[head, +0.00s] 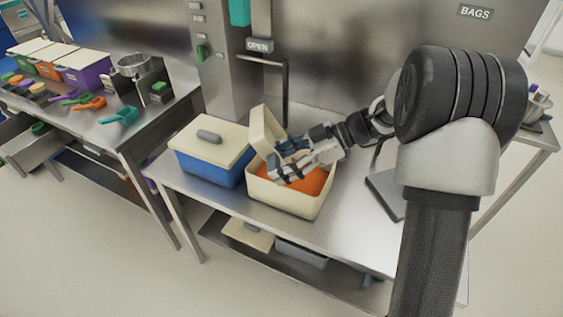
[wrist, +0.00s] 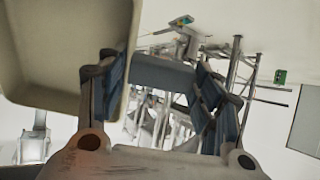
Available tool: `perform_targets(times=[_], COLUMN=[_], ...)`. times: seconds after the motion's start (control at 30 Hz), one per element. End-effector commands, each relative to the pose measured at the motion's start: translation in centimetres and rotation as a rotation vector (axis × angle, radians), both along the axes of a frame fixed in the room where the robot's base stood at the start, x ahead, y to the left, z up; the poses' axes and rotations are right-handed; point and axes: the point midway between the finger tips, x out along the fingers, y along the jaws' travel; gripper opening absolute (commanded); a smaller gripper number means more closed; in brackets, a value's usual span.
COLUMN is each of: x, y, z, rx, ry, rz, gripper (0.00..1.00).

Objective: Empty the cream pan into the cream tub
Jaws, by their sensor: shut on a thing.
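The cream pan (head: 264,132) is tipped up steeply on its side above the far left edge of the cream tub. The cream tub (head: 272,199) stands on the steel table and holds orange contents (head: 309,183). My gripper (head: 284,159) is over the tub, shut on the pan. In the wrist view the pan (wrist: 65,45) fills the upper left, and the face I see looks bare. There my gripper's blue-padded fingers (wrist: 163,92) stand apart, with a grey-blue bar (wrist: 163,72) between them. The pan's far side is hidden.
A blue bin with a cream lid (head: 212,139) stands close to the left of the tub. A steel machine with a bar handle (head: 285,90) rises behind. A dark flat plate (head: 384,194) lies to the right. Scoops and lidded bins crowd the left table (head: 140,127).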

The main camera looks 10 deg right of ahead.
Motion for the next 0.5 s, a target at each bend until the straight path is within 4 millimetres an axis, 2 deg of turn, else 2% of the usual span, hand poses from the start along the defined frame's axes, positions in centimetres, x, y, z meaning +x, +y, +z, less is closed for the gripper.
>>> perform_targets(times=[0.23,0.5], x=[0.1,0.2], y=[1.7,1.9], z=[-0.7,-0.7], rx=[-0.066,-0.084], ry=[0.006,0.008], rz=[0.003,0.002], gripper=[0.36,0.36])
